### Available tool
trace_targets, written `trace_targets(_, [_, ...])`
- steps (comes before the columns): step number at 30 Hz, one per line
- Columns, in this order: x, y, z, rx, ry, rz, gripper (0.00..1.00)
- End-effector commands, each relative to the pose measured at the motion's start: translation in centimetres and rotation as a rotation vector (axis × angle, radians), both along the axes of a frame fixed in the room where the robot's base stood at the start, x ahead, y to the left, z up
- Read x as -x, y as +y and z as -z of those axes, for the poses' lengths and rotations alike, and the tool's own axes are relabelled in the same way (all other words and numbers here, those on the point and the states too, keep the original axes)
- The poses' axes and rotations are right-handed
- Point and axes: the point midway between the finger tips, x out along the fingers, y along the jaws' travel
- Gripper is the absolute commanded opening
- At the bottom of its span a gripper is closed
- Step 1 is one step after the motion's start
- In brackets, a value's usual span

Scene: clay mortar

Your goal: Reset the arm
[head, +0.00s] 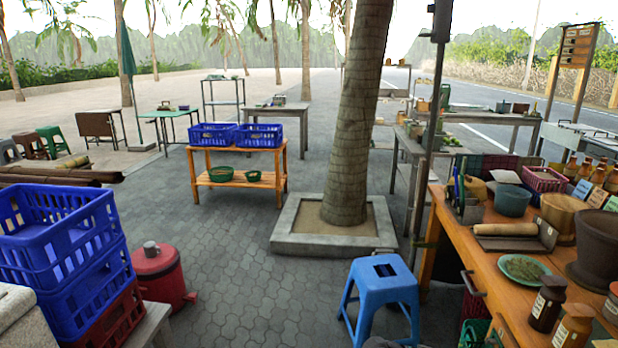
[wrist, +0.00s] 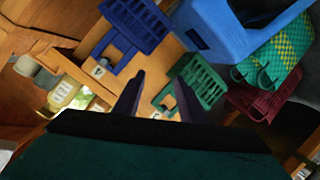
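My gripper (wrist: 158,80) shows in the wrist view with its two dark fingers apart and nothing held between them. Its fingers point toward a blue crate-like item (wrist: 136,22) and a green one (wrist: 203,88), which appear to lie beyond them. A blue stool (wrist: 240,30) is at the top of the wrist view. I cannot make out the gripper in the head view. In the head view the blue stool (head: 382,288) stands on the paving, left of the wooden table (head: 478,270).
The table holds a dark clay pot (head: 600,245), a green plate (head: 524,268), brown bottles (head: 547,303) and a rolling pin (head: 505,229). Blue crates (head: 60,235) and a red bucket (head: 158,275) stand at left. A tree in a stone planter (head: 330,243) is ahead. Paving between is clear.

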Motion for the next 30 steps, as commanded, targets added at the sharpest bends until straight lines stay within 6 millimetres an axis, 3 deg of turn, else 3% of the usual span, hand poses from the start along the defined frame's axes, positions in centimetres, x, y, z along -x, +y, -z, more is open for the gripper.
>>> trace_targets(8, [5.2,1.8,7.4,-0.204,0.215,-0.003,0.38])
trace_targets(17, [12.2,5.2,15.1,-0.476,0.457,-0.023,0.38])
trace_targets(23, [17.7,8.7,19.6,-0.7,0.617,-0.053,0.38])
trace_targets(30, [23.8,14.1,24.1,-1.006,0.771,-0.134,0.38])
